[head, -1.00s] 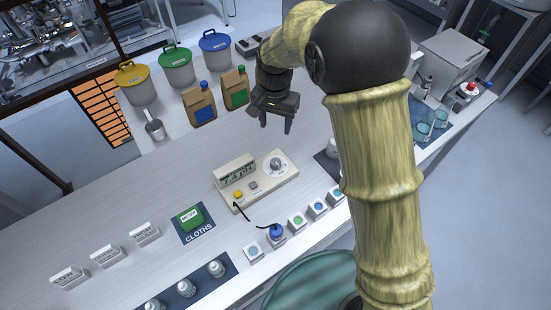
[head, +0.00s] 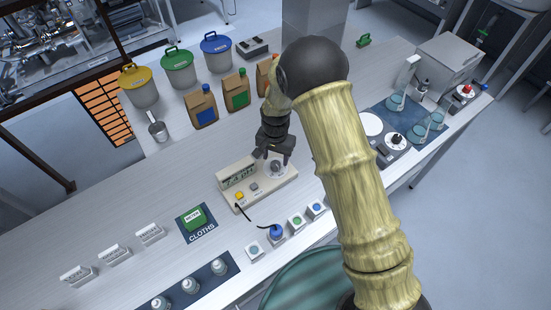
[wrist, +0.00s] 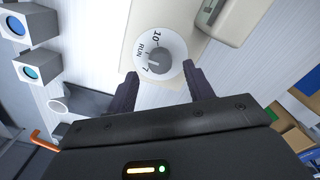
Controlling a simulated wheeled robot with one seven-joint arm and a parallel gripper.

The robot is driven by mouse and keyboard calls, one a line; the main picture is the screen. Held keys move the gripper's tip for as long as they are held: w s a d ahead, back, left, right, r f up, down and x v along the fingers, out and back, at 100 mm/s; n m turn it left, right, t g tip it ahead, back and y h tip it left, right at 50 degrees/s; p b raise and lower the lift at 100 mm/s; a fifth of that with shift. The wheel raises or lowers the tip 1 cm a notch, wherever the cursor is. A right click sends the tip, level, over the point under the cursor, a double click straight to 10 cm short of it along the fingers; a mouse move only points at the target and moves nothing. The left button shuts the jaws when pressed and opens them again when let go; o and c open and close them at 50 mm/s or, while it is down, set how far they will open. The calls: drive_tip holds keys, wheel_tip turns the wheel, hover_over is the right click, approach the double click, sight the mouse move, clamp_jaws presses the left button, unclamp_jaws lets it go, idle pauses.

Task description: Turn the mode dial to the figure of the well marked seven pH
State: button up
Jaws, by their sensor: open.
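The meter (head: 258,188) is a cream box on the bench with a raised display (head: 238,173) and a yellow button. Its mode dial (head: 276,168) is at the right end and shows in the wrist view (wrist: 157,63) as a white disc with a grey knob. RUN, 10 and 7 are printed around it; the knob's setting is hard to tell. My gripper (head: 273,157) is open just above the dial; in the wrist view its fingers (wrist: 162,78) stand either side of the dial's near edge, not closed on the knob. The wells (head: 297,221) stand along the front edge; their markings are too small to read.
A black cable runs from the meter to a blue-topped well (head: 276,234). A hotplate (head: 388,149) and beakers are at the right.

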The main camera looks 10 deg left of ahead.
sight(276, 164)
drive_tip(key=shift+f+p, duration=0.35)
drive_tip(key=shift+f, duration=1.3)
drive_tip(key=c, duration=1)
